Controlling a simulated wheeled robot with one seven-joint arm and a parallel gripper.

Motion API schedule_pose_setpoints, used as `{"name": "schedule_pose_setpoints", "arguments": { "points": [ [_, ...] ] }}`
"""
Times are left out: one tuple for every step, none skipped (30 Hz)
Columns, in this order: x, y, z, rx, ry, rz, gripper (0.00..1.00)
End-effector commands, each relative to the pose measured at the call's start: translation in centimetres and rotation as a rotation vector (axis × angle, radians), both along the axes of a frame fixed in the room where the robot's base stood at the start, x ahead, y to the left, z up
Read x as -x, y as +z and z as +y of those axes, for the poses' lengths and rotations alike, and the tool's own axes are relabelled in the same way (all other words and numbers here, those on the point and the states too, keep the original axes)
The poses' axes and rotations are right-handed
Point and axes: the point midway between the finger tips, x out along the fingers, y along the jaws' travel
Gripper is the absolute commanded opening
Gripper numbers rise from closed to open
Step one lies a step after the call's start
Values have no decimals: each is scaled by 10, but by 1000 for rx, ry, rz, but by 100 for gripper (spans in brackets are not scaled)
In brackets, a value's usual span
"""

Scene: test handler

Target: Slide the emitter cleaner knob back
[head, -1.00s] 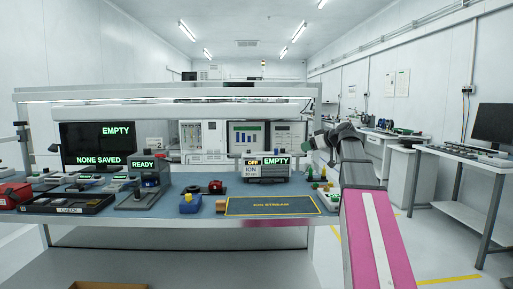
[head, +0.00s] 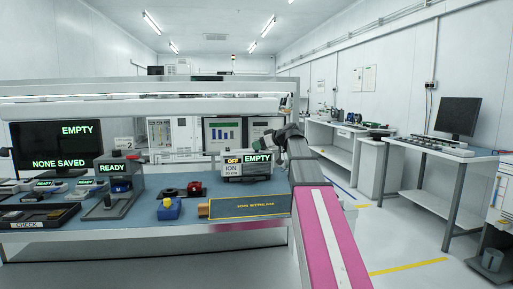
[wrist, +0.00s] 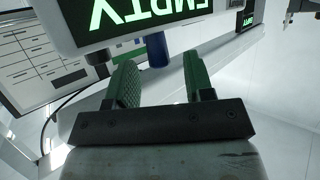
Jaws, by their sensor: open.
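The ionizer box (head: 235,170) stands at the back of the bench, with signs reading OFF, ION and EMPTY. In the wrist view its white housing (wrist: 62,38) shows upside down at the top. A blue cylindrical knob (wrist: 157,48) sticks out from its edge; it looks like the emitter cleaner knob, though no label confirms this. A dark round knob (wrist: 98,57) sits to its left. My gripper (wrist: 160,66) is open and empty. Its green-padded fingers are on either side of the blue knob in the picture; I cannot tell the depth between them.
The yellow-outlined mat (head: 250,206) in front of the box is bare. A blue block (head: 169,209) and a red-and-black object (head: 195,189) lie left of it. A READY station (head: 113,188) stands farther left. A side table (head: 455,151) stands at right.

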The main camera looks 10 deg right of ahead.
Motion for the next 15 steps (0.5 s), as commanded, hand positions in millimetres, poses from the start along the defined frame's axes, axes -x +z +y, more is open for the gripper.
{"name": "schedule_pose_setpoints", "arguments": {
  "points": [
    [-5, -2, 4, 0, 1, 1, 48],
    [-7, -4, 6, 0, 1, 1, 48],
    [-9, -5, 8, 0, 0, 1, 48],
    [-11, -6, 9, -1, 0, 1, 48],
    [-12, -7, 11, 0, -1, 0, 48],
    [-13, -8, 12, 0, -1, 0, 48],
    [-14, -8, 13, 0, -1, 0, 48],
    [-14, -9, 14, 0, -1, 0, 48],
    [-14, -9, 14, 0, -1, 0, 48],
    [-15, -9, 14, 0, -1, 0, 48],
    [-15, -9, 14, 0, -1, 0, 48],
    [-14, -9, 14, 0, -1, 0, 48],
    [-14, -9, 14, 0, -1, 0, 48],
    [-14, -9, 14, 0, -1, 0, 48],
    [-14, -9, 14, 0, -1, 0, 48]
  ]
}}
